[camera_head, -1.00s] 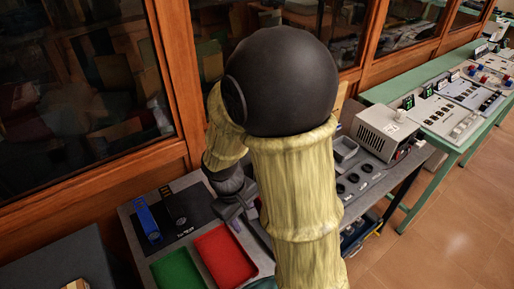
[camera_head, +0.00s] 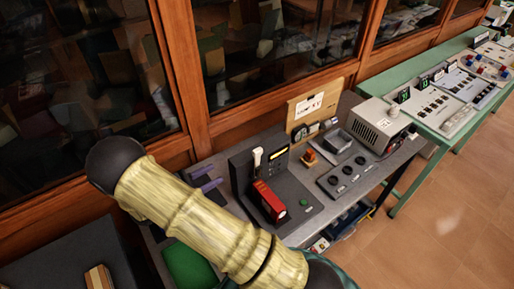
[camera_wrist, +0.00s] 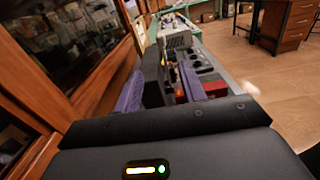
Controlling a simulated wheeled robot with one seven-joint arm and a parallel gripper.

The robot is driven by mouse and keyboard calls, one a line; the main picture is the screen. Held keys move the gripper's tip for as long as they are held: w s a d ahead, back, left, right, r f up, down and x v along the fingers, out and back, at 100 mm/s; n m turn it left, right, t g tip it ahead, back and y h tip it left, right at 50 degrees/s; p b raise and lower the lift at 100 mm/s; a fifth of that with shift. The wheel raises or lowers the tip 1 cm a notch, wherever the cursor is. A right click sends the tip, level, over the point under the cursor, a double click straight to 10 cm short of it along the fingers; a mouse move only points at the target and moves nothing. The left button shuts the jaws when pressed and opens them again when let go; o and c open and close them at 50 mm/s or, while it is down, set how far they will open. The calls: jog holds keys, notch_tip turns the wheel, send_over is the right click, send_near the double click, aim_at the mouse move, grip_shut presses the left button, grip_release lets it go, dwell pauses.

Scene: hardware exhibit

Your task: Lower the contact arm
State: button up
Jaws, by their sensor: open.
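A grey power box (camera_head: 378,126), a panel with black knobs (camera_head: 346,178) and an orange-red button piece (camera_head: 309,157) stand to the right. A green tray (camera_head: 188,262) lies lower left, partly behind my arm. A glazed wooden cabinet (camera_head: 230,128) runs behind the bench.

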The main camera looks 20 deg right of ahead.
aim_at(253, 154)
jog(key=w+d+p, duration=0.1)
jog(key=d+p, duration=0.1)
jog(key=d, duration=0.3)
jog(key=w+d+p, duration=0.1)
jog(key=d+p, duration=0.1)
jog(key=d, duration=0.3)
jog(key=w+d+p, duration=0.1)
jog(key=d+p, duration=0.1)
jog(key=d, duration=0.4)
jog(key=shift+r+p, duration=0.1)
jog(key=shift+p, duration=0.25)
jog(key=shift+w+d, duration=0.15)
jog(key=shift+d, duration=0.5)
grip_shut()
